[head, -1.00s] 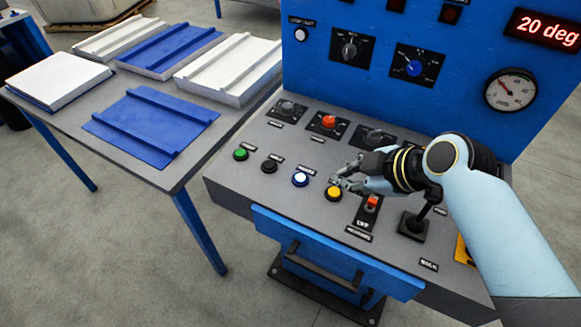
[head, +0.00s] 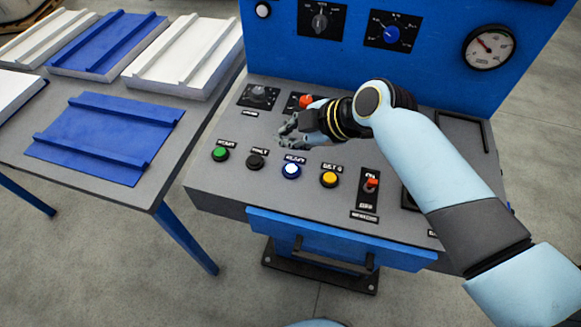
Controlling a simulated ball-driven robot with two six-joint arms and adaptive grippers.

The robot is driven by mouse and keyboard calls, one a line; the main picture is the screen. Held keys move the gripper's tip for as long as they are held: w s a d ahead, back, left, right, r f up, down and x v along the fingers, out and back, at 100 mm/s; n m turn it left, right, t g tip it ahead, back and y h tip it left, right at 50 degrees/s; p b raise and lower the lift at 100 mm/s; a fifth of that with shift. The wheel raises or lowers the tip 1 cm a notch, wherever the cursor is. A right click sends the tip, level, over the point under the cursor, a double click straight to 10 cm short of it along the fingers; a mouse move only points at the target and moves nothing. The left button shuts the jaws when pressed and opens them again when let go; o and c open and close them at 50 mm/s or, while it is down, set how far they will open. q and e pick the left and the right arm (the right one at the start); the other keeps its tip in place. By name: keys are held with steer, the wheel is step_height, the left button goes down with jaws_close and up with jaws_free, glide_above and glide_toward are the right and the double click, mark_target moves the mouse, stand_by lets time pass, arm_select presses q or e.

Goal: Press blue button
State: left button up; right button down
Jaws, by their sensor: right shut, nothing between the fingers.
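My right gripper (head: 283,137) is shut and empty. It hangs over the console, just behind the blue button in the picture, and looks apart from it. My right forearm hides part of the console's right side. My left gripper is not in view.
A green button (head: 220,153) is at the row's left end. An orange-red knob (head: 306,101) is behind my gripper, and a red switch (head: 371,183) is right of the yellow button. The upright blue panel (head: 440,60) stands behind. A table (head: 165,160) with blue and white panels is left.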

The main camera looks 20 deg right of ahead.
mark_target(290, 171)
step_height(290, 171, down, 4)
steer(key=b, duration=0.3)
steer(key=shift+r, duration=0.15)
step_height(290, 171, down, 3)
steer(key=b, duration=0.3)
steer(key=shift+f, duration=0.2)
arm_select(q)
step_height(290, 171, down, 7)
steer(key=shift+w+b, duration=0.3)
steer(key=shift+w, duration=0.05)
arm_select(e)
steer(key=shift+f, duration=0.5)
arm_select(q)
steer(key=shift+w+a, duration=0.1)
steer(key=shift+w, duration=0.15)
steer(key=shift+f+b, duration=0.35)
arm_select(e)
steer(key=shift+f, duration=0.4)
